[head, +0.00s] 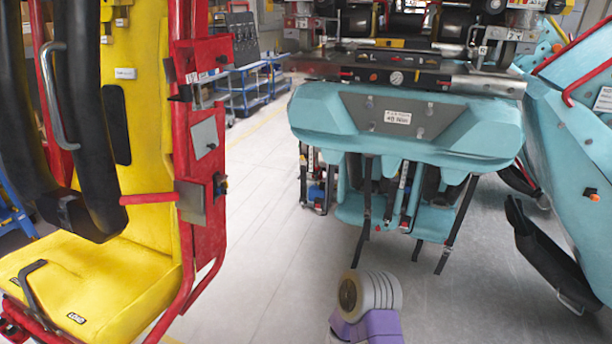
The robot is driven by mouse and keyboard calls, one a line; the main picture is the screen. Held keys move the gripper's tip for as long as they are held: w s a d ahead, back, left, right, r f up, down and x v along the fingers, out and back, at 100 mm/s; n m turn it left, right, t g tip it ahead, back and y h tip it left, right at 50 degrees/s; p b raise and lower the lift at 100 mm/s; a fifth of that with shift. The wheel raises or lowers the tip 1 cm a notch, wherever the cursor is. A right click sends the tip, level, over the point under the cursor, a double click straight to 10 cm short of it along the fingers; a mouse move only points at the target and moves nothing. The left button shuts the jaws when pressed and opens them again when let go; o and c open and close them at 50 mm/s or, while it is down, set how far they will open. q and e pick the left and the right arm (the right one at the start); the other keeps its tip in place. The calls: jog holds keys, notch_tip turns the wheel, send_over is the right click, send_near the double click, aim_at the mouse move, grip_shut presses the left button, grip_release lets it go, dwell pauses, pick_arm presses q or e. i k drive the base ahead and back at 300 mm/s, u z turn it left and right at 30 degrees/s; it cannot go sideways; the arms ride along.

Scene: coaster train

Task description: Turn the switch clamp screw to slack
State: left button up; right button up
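I cannot pick out the switch clamp screw for certain. On the left, a red upright panel (208,225) beside a yellow seat carries a grey plate (204,138) with a small dark knob or fastener. A small black-and-blue fitting (220,184) sits on the panel's right edge. On the raised teal car, a dark underside bar (385,68) carries a round gauge (397,79) and small red and orange knobs. Neither of my grippers shows in the head view.
The yellow seat (150,120) with thick black restraints fills the left. A teal seat unit (405,120) with hanging black straps is in the middle, and another teal body (570,150) leans at the right. Blue carts (245,88) stand behind. Grey floor (275,230) between is clear.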

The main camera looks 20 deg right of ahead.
aim_at(221, 178)
jog(key=z, duration=0.3)
jog(key=i, duration=1)
